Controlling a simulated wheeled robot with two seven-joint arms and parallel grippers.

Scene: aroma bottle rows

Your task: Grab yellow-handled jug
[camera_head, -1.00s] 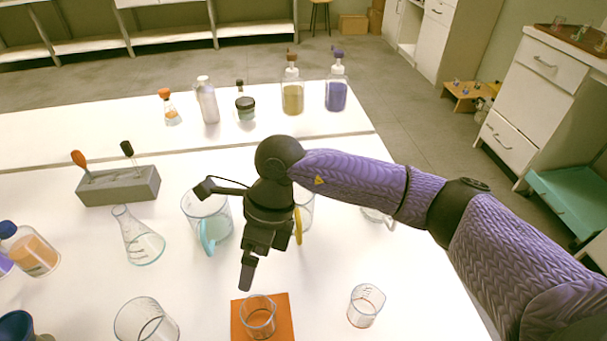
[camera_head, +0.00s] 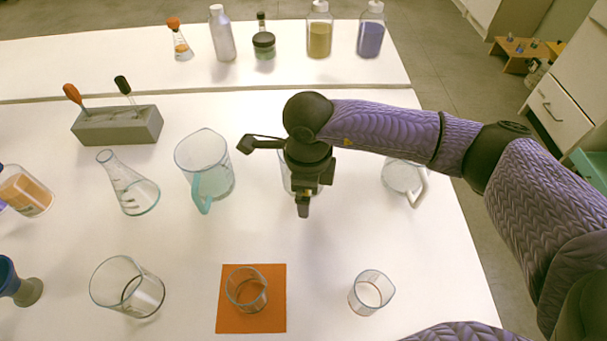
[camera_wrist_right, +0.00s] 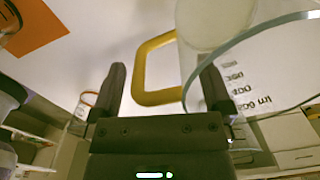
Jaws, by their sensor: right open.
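The yellow-handled jug is clear glass and stands on the white table, mostly hidden behind my right gripper (camera_head: 303,205) in the head view; a strip of its glass (camera_head: 285,178) shows at the gripper's left. In the right wrist view its yellow handle (camera_wrist_right: 141,72) lies beyond and between the two open fingers of my right gripper (camera_wrist_right: 163,82). The jug's glass body (camera_wrist_right: 240,75), with dark print, fills the upper right, close to the right finger. I cannot tell whether that finger touches it. My left gripper is not in view.
A teal-handled jug (camera_head: 213,165) stands left of the gripper, a white-handled jug (camera_head: 402,176) right. In front are a beaker on an orange mat (camera_head: 228,315), a small beaker (camera_head: 371,292) and a larger beaker (camera_head: 127,285). Bottles line the back table.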

